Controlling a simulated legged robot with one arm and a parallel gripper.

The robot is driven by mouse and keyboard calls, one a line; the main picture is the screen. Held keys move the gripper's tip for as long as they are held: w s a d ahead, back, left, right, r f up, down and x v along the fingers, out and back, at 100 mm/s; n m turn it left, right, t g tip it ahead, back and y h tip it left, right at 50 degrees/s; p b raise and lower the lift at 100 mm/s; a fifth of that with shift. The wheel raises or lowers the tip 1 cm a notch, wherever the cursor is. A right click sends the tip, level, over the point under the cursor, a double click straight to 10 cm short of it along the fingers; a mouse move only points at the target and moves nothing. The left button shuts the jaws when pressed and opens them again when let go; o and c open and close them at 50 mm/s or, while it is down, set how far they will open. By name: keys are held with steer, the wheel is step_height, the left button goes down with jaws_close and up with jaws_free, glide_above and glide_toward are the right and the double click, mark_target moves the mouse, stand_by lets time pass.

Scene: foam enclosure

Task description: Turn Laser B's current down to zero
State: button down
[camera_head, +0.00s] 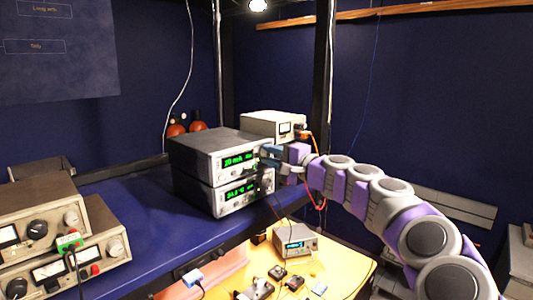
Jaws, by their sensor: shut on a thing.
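Two grey instrument boxes with green displays are stacked on the blue shelf. The upper box (215,149) reads about "20 mA". The lower box (222,192) shows a green reading that I cannot make out surely. No label tells which one is Laser B. My gripper (268,156) is at the right end of the upper box's front panel. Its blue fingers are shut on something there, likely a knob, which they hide.
The blue shelf (150,217) holds more meters (60,235) at the left. A white box (272,126) with an orange cable stands behind the stack. Below is a yellow table (340,264) with a small meter (295,240) and several small parts. A red cable hangs under my gripper.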

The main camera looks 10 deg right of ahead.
steer(key=shift+d+f, duration=0.2)
steer(key=c, duration=1.3)
jaws_free()
steer(key=shift+c, duration=0.2)
steer(key=o, duration=0.4)
steer(key=shift+d+r, duration=0.1)
steer(key=shift+d, duration=0.65)
steer(key=shift+o, duration=0.2)
steer(key=shift+s+a, duration=0.2)
steer(key=shift+a, duration=0.15)
steer(key=shift+s, duration=0.35)
steer(key=b+v, duration=0.3)
steer(key=v, duration=1.3)
steer(key=shift+d+b, duration=0.35)
steer(key=shift+d, duration=0.05)
